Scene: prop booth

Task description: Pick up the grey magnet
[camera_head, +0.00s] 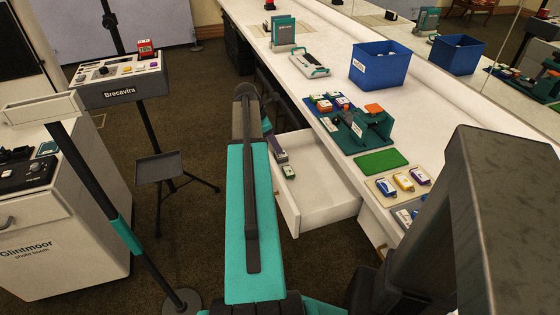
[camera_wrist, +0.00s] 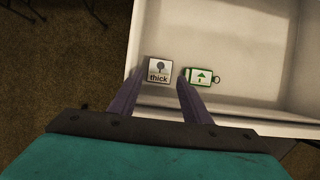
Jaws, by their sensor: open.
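A small square tile with a grey edge, a round-headed pin picture and the word "thick" looks like the grey magnet (camera_wrist: 158,71). It lies in the open white drawer, near its left side in the wrist view. My gripper (camera_wrist: 159,78) is open, with one purple finger on each side of the tile in the picture. I cannot tell how high the fingertips are above it. The right finger also points at the gap before a white tag with a green arrow (camera_wrist: 203,76).
The open drawer (camera_head: 322,190) has free floor to the right and tall walls. Above it, the counter carries a green mat (camera_head: 381,162), a tray of coloured tags (camera_head: 380,191), a green stand (camera_head: 352,138) and a blue bin (camera_head: 372,72). A panel stand (camera_head: 118,92) is left.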

